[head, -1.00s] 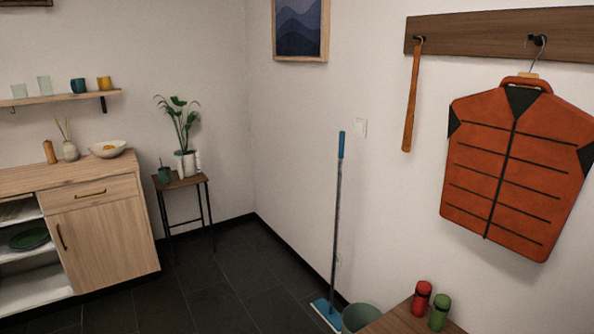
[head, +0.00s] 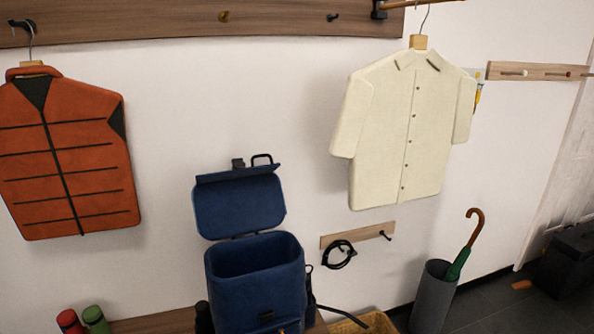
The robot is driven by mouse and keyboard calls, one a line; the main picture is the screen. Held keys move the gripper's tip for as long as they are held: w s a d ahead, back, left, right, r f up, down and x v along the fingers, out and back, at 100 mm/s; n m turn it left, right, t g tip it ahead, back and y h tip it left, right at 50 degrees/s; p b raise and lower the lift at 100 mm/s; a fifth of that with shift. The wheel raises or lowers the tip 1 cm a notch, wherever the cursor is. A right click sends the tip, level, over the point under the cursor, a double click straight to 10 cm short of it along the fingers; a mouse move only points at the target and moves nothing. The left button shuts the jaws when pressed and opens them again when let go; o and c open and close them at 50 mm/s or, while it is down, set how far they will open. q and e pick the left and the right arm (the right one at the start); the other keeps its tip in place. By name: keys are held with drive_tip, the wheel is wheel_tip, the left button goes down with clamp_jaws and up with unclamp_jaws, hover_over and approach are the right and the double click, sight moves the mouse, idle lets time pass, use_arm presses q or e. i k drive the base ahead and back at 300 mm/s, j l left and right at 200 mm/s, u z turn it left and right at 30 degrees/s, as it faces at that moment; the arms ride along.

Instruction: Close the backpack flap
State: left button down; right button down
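A navy blue backpack (head: 254,290) stands upright on a wooden bench against the wall, in the lower middle of the head view. Its flap (head: 240,205) is up and tilted back toward the wall, so the main compartment shows open from above. A dark buckle and a loop handle stick up at the flap's top edge. A dark clip sits on the front of the bag, and its lower part is cut off by the frame. Neither of my grippers is in view.
The bench top (head: 160,323) also bears a red bottle (head: 70,322) and a green bottle (head: 96,319). An orange vest (head: 70,160) and a cream shirt (head: 403,130) hang above. A grey umbrella stand (head: 432,298) and a wicker basket (head: 368,323) are to the right.

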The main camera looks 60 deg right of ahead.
sight(226, 204)
drive_tip(key=l+z, duration=0.15)
drive_tip(key=z, duration=0.25)
drive_tip(key=i+l+z, duration=0.1)
drive_tip(key=z, duration=0.3)
drive_tip(key=i+l+z, duration=0.1)
drive_tip(key=z, duration=0.3)
drive_tip(key=i+z, duration=0.2)
drive_tip(key=z, duration=0.15)
